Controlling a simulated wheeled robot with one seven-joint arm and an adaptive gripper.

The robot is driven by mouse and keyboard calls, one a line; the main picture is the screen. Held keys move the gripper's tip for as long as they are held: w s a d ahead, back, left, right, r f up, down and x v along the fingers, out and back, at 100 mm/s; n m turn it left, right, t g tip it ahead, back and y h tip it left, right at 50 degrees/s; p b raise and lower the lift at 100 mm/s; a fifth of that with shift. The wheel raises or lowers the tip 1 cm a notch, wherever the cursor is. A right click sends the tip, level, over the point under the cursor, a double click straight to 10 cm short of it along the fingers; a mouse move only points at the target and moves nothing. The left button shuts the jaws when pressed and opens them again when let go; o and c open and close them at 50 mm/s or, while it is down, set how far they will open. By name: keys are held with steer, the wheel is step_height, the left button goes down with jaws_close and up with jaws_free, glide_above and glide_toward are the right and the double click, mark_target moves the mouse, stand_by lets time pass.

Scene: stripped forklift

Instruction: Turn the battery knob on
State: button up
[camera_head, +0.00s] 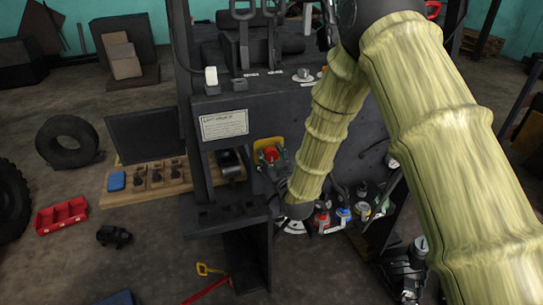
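A red knob (270,154) sits on a yellow plate on the dark forklift body, near the middle of the picture. I take it to be the battery knob; its exact turn position is too small to read. My arm, in a yellow-green sleeve, comes down from the upper right. Its dark end, with my gripper (298,210), is below and to the right of the red knob, apart from it in the picture. The fingers are hidden or too dark to make out, so I cannot see whether they hold anything.
Cables and several small red, blue and white parts (342,216) crowd the area right of my arm's end. Levers (244,30) stand on top of the forklift body (225,105). A wooden board (120,198), a red tray (62,215) and tyres (67,142) lie at left.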

steer(key=c, duration=0.3)
steer(key=shift+b, duration=0.3)
steer(key=m+b, duration=0.3)
steer(key=shift+d+f+m+b, duration=0.1)
steer(key=shift+f+m+b, duration=0.2)
steer(key=shift+b, duration=0.1)
steer(key=m+b, duration=0.5)
steer(key=shift+w+d, duration=0.1)
steer(key=m+b, duration=0.4)
steer(key=m, duration=0.1)
steer(key=shift+b, duration=0.35)
steer(key=shift+r+m+b, duration=0.1)
steer(key=shift+m+b, duration=1.7)
steer(key=shift+m, duration=0.4)
